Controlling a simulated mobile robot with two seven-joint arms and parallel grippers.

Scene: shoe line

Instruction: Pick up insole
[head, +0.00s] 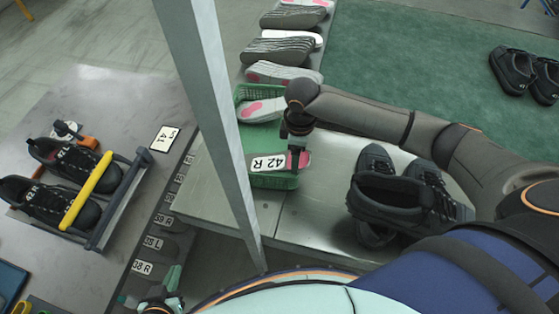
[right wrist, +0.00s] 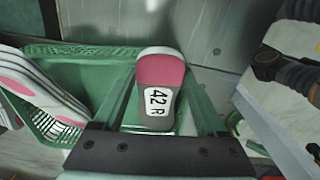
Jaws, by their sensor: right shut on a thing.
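The insole (head: 268,163) is grey with a pink end and a white "42 R" label. It also shows in the right wrist view (right wrist: 160,72), straight in front of the gripper with its label facing the camera. My right gripper (head: 297,148) is shut on this insole at the green crate (head: 272,181) in the head view. Part of the grip is hidden behind the wrist. My left gripper (head: 150,291) is low at the bottom edge of the head view, partly cut off, with its fingers apart and nothing between them.
More insoles (head: 283,73) lie in a row behind the crate. Black shoes (head: 405,195) stand on the metal table to the right. The left table holds black shoes (head: 50,203) in a rack with a yellow bar (head: 88,189). A grey post (head: 213,105) stands between the tables.

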